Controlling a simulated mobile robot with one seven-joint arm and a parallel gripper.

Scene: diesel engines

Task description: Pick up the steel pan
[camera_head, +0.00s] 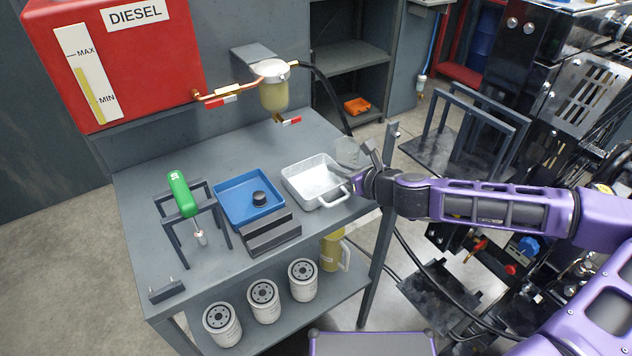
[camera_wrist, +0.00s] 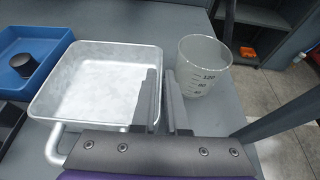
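The steel pan (camera_head: 316,184) is a shallow silver rectangular tray with a loop handle on its near side. It sits empty on the grey bench near the right edge. In the wrist view the pan (camera_wrist: 95,80) fills the left half, its handle partly hidden behind my wrist. My gripper (camera_head: 358,158) is at the pan's right side. In the wrist view the gripper (camera_wrist: 164,75) has a narrow gap between its fingers. The left finger overlaps the pan's right wall and the right finger lies outside it. I cannot tell whether either finger touches the pan.
A clear graduated beaker (camera_wrist: 204,65) stands close to the right finger. A blue tray (camera_head: 232,212) with a black cap lies left of the pan. A dark block (camera_head: 270,234) and a green-handled tool (camera_head: 182,193) are farther left. A fuel filter (camera_head: 273,92) hangs behind.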

